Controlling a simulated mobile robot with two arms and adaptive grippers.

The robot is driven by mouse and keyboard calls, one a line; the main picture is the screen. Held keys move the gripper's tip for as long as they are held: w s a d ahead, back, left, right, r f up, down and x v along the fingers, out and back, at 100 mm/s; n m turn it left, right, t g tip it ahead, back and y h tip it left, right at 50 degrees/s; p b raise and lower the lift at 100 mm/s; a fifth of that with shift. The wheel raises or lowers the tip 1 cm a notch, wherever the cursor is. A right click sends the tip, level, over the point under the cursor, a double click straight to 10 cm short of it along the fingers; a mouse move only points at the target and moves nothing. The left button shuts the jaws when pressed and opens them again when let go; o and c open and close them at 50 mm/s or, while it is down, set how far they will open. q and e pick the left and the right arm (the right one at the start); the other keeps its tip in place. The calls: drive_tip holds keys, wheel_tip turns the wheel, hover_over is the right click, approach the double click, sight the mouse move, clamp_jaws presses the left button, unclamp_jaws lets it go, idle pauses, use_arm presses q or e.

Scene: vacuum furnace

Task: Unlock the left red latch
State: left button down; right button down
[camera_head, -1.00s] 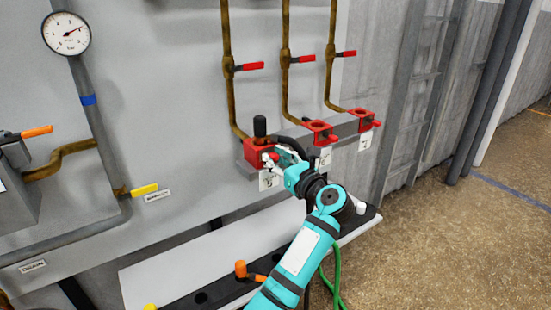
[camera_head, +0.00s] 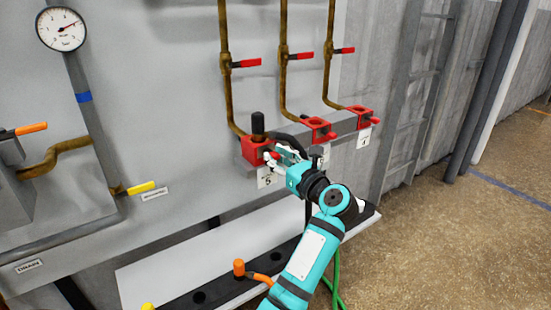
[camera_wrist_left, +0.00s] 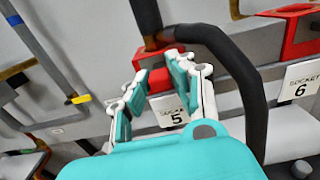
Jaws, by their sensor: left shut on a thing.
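The left red socket block (camera_head: 256,150), with a sign reading 5, holds an upright black plug (camera_head: 258,124). Its red latch (camera_wrist_left: 160,80) shows in the left wrist view between the fingers of my left gripper (camera_wrist_left: 158,88). In the head view my left gripper (camera_head: 279,157) is at the front right of this block, shut on the latch, and its fingers mostly hide the latch there. A black cable (camera_wrist_left: 228,62) arches from the plug past the gripper's right side. My right gripper is not in view.
Two more red sockets (camera_head: 319,130) (camera_head: 361,117) stand to the right on the same grey bar. Brown pipes with red-handled valves (camera_head: 246,63) rise above. Below is a white ledge (camera_head: 150,282) with a black strip and orange plug (camera_head: 239,267). Open floor lies right.

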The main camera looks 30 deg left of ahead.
use_arm(q)
drive_tip(key=c, duration=1.6)
unclamp_jaws()
drive_tip(key=shift+d+f, duration=0.15)
drive_tip(key=o, duration=0.4)
drive_tip(key=shift+s+d, duration=0.1)
drive_tip(key=shift+d, duration=0.05)
drive_tip(key=shift+o, duration=0.2)
drive_tip(key=shift+r, duration=0.2)
wheel_tip(320, 180, up, 10)
drive_tip(key=shift+f, duration=0.1)
